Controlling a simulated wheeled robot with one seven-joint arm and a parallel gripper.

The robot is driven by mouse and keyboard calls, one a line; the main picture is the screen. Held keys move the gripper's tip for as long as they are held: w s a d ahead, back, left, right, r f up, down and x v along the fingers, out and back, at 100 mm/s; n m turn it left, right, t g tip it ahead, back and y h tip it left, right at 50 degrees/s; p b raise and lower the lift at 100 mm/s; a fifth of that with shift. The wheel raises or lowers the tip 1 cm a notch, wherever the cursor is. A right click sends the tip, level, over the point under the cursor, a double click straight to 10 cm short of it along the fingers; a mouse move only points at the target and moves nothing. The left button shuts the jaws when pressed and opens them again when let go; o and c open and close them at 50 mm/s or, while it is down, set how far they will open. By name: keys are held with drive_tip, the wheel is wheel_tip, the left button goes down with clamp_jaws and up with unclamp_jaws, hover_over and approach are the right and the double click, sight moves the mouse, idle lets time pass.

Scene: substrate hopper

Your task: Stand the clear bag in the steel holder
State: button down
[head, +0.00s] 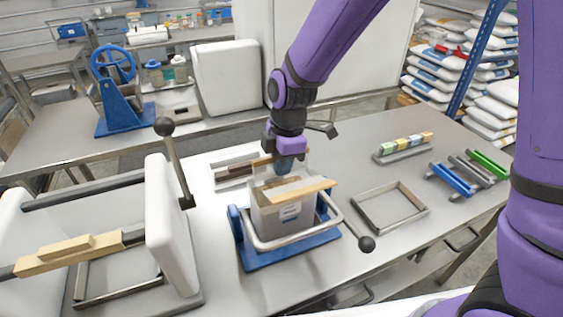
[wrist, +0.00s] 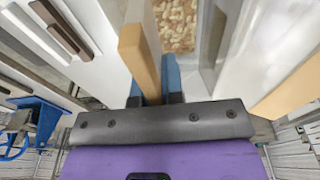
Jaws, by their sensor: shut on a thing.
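The clear bag (head: 292,217) is box-shaped and upright, with a small white label on its front and tan strips along its top edges. It stands within the blue stand (head: 297,254), behind a bent steel bar; whether its bottom bears on the base is hidden. My gripper (head: 285,170) is above the bag's far top edge. In the wrist view its blue fingers (wrist: 154,85) are shut on a tan strip (wrist: 140,55) at that edge. Pale brown crumbly stuff (wrist: 177,22) shows inside the bag. The rectangular steel holder (head: 422,208) lies empty on the table, right of the stand.
A white-sided press (head: 172,220) with an upright black-knobbed lever stands at left. A rack of coloured blocks (head: 403,148) and blue and green bars (head: 452,180) lie at right.

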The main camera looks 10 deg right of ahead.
drive_tip(key=c, duration=1.2)
unclamp_jaws()
drive_tip(key=shift+o, duration=0.2)
drive_tip(key=shift+f, duration=0.1)
drive_tip(key=r, duration=0.6)
drive_tip(key=d+r, duration=0.1)
drive_tip(key=r, duration=0.3)
drive_tip(key=shift+w, duration=0.2)
drive_tip(key=shift+d+r, duration=0.3)
drive_tip(key=shift+r, duration=0.3)
drive_tip(key=s+d+r+m+t, duration=0.2)
drive_tip(key=s+d+r+m, duration=0.25)
drive_tip(key=d, duration=0.25)
drive_tip(key=s+d+r+m+t, duration=0.1)
drive_tip(key=s+d+r+m, duration=0.2)
drive_tip(key=d+r+m, duration=0.3)
drive_tip(key=s+d+r+m+t+h, duration=0.1)
drive_tip(key=s+d+m+t, duration=0.1)
drive_tip(key=s+d+m, duration=0.8)
drive_tip(key=shift+s+r+m+t, duration=0.3)
drive_tip(key=shift+s+r+m, duration=0.05)
drive_tip(key=shift+s, duration=0.4)
